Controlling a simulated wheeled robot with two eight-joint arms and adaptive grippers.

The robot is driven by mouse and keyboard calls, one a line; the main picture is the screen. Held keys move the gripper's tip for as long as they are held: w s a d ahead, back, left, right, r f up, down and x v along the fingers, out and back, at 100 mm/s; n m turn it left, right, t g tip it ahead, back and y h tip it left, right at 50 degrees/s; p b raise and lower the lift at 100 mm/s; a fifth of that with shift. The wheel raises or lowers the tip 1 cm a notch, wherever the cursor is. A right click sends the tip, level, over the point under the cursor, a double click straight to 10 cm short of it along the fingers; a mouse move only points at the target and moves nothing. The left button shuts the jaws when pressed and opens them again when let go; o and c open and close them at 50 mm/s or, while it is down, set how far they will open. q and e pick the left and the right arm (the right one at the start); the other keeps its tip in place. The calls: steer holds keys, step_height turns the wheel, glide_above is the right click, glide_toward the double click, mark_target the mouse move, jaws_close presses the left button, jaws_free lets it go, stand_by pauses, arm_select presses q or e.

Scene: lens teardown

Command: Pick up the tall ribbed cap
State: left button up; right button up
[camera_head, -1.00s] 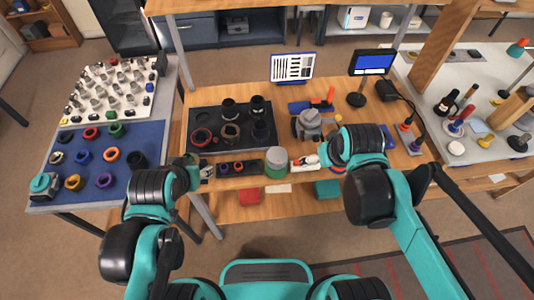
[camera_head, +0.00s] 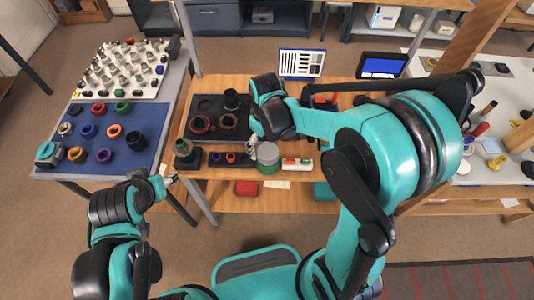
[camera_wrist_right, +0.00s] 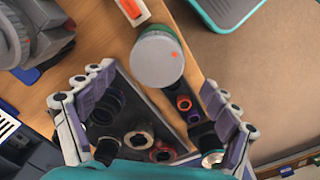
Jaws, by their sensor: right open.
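Black lens parts stand on the dark tray (camera_head: 208,102). A tall black cylinder (camera_head: 232,99) at its back looks like the tall ribbed cap, but I cannot be sure. Another black cylinder (camera_wrist_right: 104,108) shows beside one finger in the right wrist view. My right gripper (camera_head: 254,152) is open and empty, above the tray's front right edge beside the grey-lidded jar (camera_head: 268,160). In the right wrist view its fingers (camera_wrist_right: 150,100) are spread wide over the tray. My right arm hides the tray's right side. My left gripper (camera_head: 170,180) is at the table's front left; its jaws are unclear.
A red ring (camera_head: 202,124) and a brownish ring (camera_head: 229,122) lie on the tray.

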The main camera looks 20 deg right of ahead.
mark_target(268, 151)
steer(key=f, duration=0.1)
steer(key=f+b, duration=0.1)
steer(key=f, duration=0.2)
steer(key=shift+d+f+b, duration=0.25)
steer(key=shift+d+b, duration=0.1)
steer(key=shift+s+r, duration=0.1)
steer(key=c, duration=1)
steer(key=shift+c, duration=0.2)
steer(key=shift+r, duration=0.1)
